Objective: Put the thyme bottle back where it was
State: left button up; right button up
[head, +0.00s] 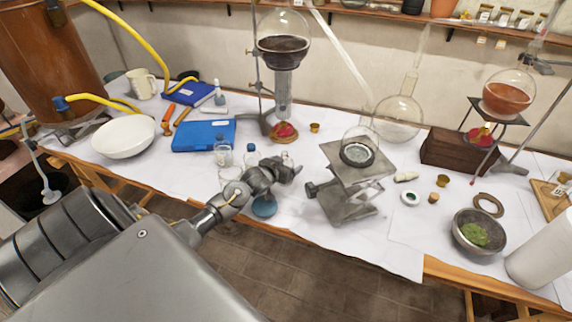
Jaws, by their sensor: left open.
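My left gripper (287,169) reaches over the front middle of the table, open, with nothing visible between its fingers. I cannot tell for certain which bottle is the thyme bottle, as no label is readable. A clear bottle with a blue cap (222,151) stands left of the gripper, in front of a blue case. A second blue-capped bottle (251,157) stands just behind the gripper, partly hidden by it. Several small jars (503,17) stand on the wall shelf at top right, their contents too small to tell. My right gripper is out of view.
A metal lab jack (345,198) stands just to the right. A white bowl (123,136) and the blue case (204,134) are to the left. Glassware on stands fills the back.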

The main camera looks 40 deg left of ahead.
pick_arm(q)
jog(key=shift+r, duration=0.1)
jog(key=v, duration=1.2)
